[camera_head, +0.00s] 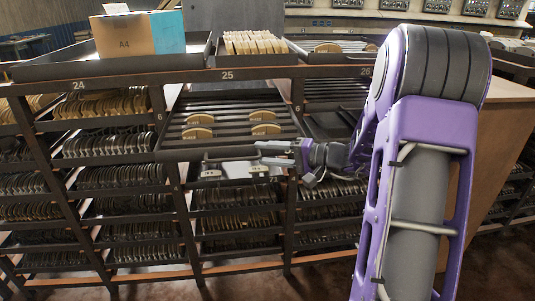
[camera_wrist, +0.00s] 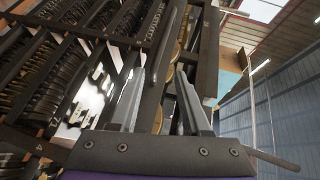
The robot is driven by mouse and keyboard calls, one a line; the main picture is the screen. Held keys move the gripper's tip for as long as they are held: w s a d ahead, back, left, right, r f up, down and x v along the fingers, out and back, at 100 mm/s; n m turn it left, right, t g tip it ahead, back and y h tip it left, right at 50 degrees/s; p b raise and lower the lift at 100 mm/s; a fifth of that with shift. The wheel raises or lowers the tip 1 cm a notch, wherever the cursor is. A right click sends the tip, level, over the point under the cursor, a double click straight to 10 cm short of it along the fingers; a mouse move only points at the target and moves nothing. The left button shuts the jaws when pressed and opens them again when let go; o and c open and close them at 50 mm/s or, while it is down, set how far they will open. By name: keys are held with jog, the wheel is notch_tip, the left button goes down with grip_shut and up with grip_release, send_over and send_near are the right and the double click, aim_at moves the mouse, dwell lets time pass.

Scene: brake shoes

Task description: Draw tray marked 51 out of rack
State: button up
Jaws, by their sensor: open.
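A dark slatted tray (camera_head: 180,153) juts out from the rack under the number 25 in the head view. Several tan brake shoes (camera_head: 264,129) lie on it, with small markings. I cannot read a 51 on it. My gripper (camera_head: 262,153) is at the tray's front edge, right of its middle, reaching in from the right. In the wrist view my gripper (camera_wrist: 160,78) has its two fingers apart, with a dark bar (camera_wrist: 168,60) running between them. Whether the fingers touch the bar is unclear.
The rack (camera_head: 172,190) holds rows of brake shoes on lower levels. A wooden panel (camera_head: 500,130) is at the right. Floor shows in front.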

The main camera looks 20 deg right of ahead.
jog(key=v, duration=1.7)
jog(key=shift+d+p, duration=0.2)
jog(key=shift+p, duration=0.2)
jog(key=shift+s+a, duration=0.1)
